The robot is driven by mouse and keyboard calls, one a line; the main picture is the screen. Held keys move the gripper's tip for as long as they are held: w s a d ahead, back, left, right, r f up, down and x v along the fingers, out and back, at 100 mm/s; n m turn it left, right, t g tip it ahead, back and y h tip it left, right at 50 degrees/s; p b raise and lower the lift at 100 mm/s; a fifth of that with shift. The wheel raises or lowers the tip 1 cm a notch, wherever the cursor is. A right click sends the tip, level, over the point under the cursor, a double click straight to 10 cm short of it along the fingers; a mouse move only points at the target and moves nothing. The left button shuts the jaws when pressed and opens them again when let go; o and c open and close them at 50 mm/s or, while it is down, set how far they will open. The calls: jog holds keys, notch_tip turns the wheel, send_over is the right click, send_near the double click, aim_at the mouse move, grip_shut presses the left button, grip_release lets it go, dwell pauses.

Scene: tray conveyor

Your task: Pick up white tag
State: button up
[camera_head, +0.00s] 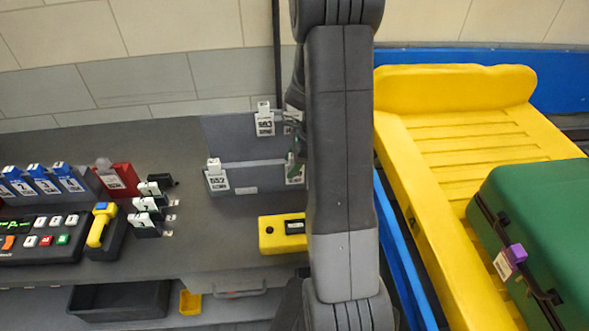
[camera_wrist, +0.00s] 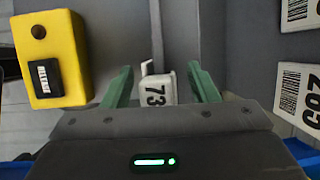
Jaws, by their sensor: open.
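A white tag (camera_wrist: 159,90) with black digits, of which "73" shows, is in the wrist view. My gripper (camera_wrist: 159,70) is open, with one green finger on each side of this tag. Gaps show between the tag and both fingers. The tag's lower part is hidden behind the gripper body. In the head view, a white tag (camera_head: 295,176) hangs at the right of the grey rack's lower tier, partly hidden by my arm. One green finger (camera_head: 292,163) shows just above it.
Other white tags hang on the rack (camera_head: 248,178), one upper (camera_head: 265,122) and one lower left (camera_head: 217,178). A yellow box (camera_head: 281,234) stands in front. At right, a yellow tray (camera_head: 455,120) carries a green suitcase (camera_head: 540,225) with a purple-topped tag (camera_head: 510,262).

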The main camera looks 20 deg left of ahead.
jog(key=c, duration=1.1)
jog(key=shift+o, duration=0.2)
jog(key=shift+r, duration=0.1)
jog(key=shift+r, duration=0.4)
jog(key=r, duration=0.3)
jog(key=r+b, duration=0.1)
jog(key=r, duration=0.2)
jog(key=shift+s+d, duration=0.1)
jog(key=shift+s, duration=0.1)
jog(key=w+d+b, duration=0.2)
jog(key=w+d, duration=0.2)
jog(key=d, duration=0.9)
jog(key=shift+d+b, duration=0.25)
jog(key=shift+b, duration=0.1)
notch_tip(320, 180, up, 6)
jog(key=p, duration=0.6)
jog(key=shift+r, duration=0.25)
